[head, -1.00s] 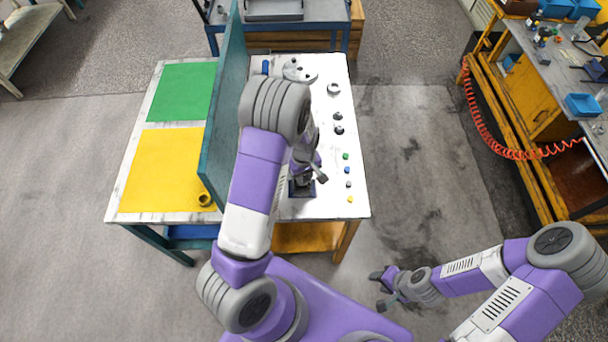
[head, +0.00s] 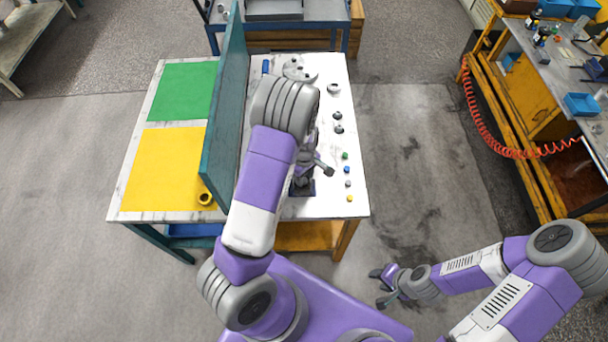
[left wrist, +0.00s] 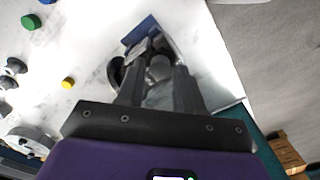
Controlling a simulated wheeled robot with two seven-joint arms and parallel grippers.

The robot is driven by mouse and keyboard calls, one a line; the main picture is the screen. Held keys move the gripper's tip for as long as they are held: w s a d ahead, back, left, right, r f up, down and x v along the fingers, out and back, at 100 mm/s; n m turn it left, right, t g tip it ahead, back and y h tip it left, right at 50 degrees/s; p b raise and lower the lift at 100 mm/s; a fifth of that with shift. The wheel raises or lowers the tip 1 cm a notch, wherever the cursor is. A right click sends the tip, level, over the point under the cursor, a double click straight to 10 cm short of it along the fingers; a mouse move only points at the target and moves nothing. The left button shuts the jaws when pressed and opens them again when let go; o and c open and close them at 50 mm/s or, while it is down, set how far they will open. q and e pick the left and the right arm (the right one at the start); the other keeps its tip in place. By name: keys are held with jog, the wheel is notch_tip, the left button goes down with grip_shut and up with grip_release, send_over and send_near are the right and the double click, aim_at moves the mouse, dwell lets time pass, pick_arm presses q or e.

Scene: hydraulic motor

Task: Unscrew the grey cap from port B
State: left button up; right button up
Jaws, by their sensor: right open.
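The hydraulic motor, a dark grey body on a blue base (head: 302,188), stands at the near part of the white tabletop (head: 322,207). My left arm and gripper hide most of it. My left gripper (head: 318,168) is over the motor. In the left wrist view its two fingers (left wrist: 160,85) are apart and point at the motor, with a grey rounded part (left wrist: 161,68) between or just beyond their tips. I cannot tell whether they touch it. I cannot make out the grey cap or port B. My right gripper (head: 380,286) is open and empty, off the table.
Small green (head: 345,156), blue (head: 347,170), grey (head: 348,184) and yellow (head: 350,198) pieces lie along the table's right side. A teal upright panel (head: 222,125) borders my left arm.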

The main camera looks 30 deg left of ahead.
pick_arm(q)
jog(key=m+b, duration=0.1)
jog(key=m, duration=0.5)
jog(key=shift+f, duration=0.1)
jog(key=m+b, duration=0.1)
jog(key=m, duration=0.3)
jog(key=shift+c, duration=0.3)
grip_shut()
jog(key=n, duration=0.4)
jog(key=shift+r+n+p, duration=0.2)
jog(key=shift+n+p, duration=0.1)
jog(key=shift+p, duration=0.1)
jog(key=shift+n, duration=0.4)
